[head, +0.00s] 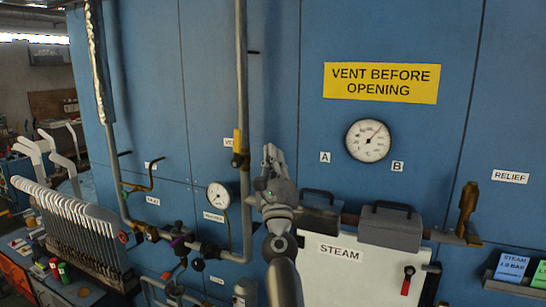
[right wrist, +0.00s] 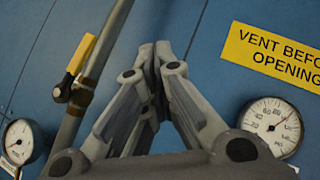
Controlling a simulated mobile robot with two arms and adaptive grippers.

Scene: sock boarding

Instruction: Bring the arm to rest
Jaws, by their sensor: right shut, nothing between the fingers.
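My right gripper (head: 270,152) is raised in front of the blue panel, fingers pointing up. In the right wrist view the fingertips (right wrist: 155,48) meet and hold nothing. The gripper stands between the vertical pipe (head: 242,80) with its yellow-handled valve (head: 238,142) and the large gauge (head: 367,140). My right arm (head: 283,275) comes up from the bottom middle and hides part of the pipework behind it. My left gripper is not in view.
A yellow sign reading "VENT BEFORE OPENING" (head: 381,83) is on the panel. Right of the arm are a white STEAM panel (head: 350,272), grey box-like fittings (head: 390,227) and a brass-coloured lever (head: 468,205). A rack of white boards (head: 80,228) stands at left.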

